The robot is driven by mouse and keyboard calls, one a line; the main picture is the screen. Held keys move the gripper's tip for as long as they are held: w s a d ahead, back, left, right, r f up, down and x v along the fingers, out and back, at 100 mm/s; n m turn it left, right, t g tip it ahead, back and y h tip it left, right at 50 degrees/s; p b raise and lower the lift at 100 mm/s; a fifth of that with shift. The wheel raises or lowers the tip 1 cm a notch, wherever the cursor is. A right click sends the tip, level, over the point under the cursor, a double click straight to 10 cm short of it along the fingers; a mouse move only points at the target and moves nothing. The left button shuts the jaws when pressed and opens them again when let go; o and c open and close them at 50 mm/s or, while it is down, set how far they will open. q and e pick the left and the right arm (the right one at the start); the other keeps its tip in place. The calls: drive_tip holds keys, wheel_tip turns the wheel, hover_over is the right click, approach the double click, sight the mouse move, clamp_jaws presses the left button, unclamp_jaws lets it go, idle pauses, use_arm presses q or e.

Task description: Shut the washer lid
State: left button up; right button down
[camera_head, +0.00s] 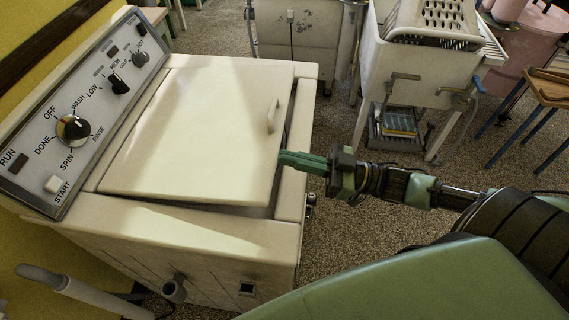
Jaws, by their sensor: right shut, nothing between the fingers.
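The cream washer (200,231) stands at the left, with its control panel (80,107) along its far left side. Its flat lid (193,127) lies low over the top opening, with a dark gap along its near and right edges, so it looks slightly raised there. A small handle (273,115) sits near the lid's right edge. My right gripper (281,160) reaches in from the right with its green fingers shut and empty. Its tips are at the lid's right edge, below the handle; I cannot tell whether they touch it. My left gripper is not in view.
A cream wringer-type machine (408,80) with a perforated top stands at the upper right, with a crate (398,125) beneath it. Another washer (300,40) stands behind. A wooden-topped table (550,88) is at the far right. Speckled floor (340,240) lies open between them.

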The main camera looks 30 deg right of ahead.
drive_tip(key=shift+f+x, duration=0.15)
drive_tip(key=shift+x, duration=0.45)
drive_tip(key=shift+f+x, duration=0.15)
drive_tip(key=shift+x, duration=0.5)
wheel_tip(320, 180, down, 2)
drive_tip(key=shift+s+f, duration=0.1)
drive_tip(key=shift+f, duration=0.1)
drive_tip(key=shift+d+f, duration=0.15)
drive_tip(key=shift+f, duration=0.35)
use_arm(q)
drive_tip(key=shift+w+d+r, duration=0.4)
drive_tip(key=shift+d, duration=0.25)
